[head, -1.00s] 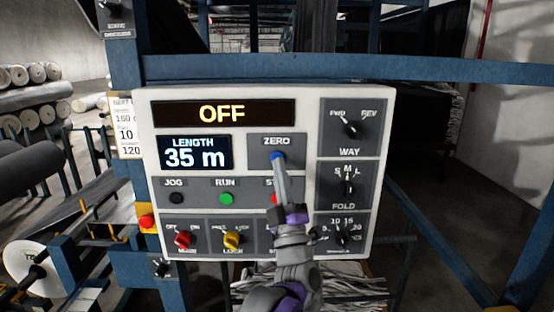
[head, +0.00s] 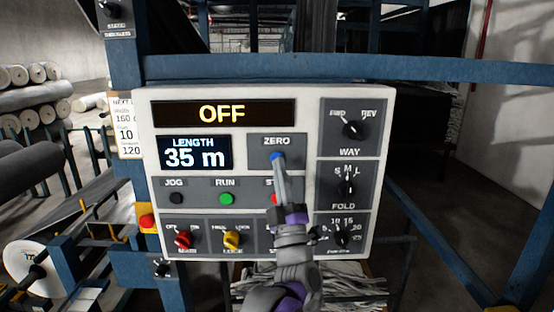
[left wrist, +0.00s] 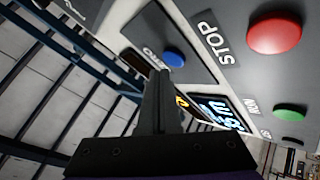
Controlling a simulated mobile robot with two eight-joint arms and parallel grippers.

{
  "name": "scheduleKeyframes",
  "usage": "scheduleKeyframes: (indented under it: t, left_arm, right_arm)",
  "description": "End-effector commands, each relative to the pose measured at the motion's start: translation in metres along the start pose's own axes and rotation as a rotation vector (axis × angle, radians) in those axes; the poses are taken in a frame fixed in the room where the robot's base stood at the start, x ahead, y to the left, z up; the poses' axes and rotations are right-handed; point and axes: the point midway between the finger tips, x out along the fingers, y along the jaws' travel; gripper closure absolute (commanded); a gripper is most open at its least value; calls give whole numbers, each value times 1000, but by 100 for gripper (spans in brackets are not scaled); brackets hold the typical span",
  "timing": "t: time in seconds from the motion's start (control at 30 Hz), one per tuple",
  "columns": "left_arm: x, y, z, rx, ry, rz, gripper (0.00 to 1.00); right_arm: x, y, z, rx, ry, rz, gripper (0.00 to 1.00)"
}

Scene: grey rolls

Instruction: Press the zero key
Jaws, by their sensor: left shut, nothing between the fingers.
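The ZERO key is a round blue button (head: 277,156) under the ZERO label on the white control panel (head: 307,110). It also shows in the left wrist view as a blue button (left wrist: 173,57). My left gripper (head: 280,168) is shut and empty, its fingertips pointing up at the key and covering its lower part. In the left wrist view the fingertips (left wrist: 160,78) lie just below the key; whether they touch it I cannot tell. The length display (head: 195,153) reads 35 m. My right gripper is not in view.
The red STOP button (left wrist: 274,34) and green RUN button (head: 226,198) sit below the key, STOP mostly behind my gripper in the head view. A black JOG button (head: 177,199) is at left. Knobs (head: 353,130) line the right side. A blue beam (head: 330,68) runs above the panel.

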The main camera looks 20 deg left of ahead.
Motion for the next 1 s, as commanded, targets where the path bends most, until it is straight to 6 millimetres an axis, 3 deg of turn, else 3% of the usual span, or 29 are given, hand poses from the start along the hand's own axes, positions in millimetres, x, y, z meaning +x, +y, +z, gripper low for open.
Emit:
scheduleKeyframes:
  t: [1.0]
  left_arm:
    - [7, -5, 5, 0, 0, 0, 100]
  right_arm:
    - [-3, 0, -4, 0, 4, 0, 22]
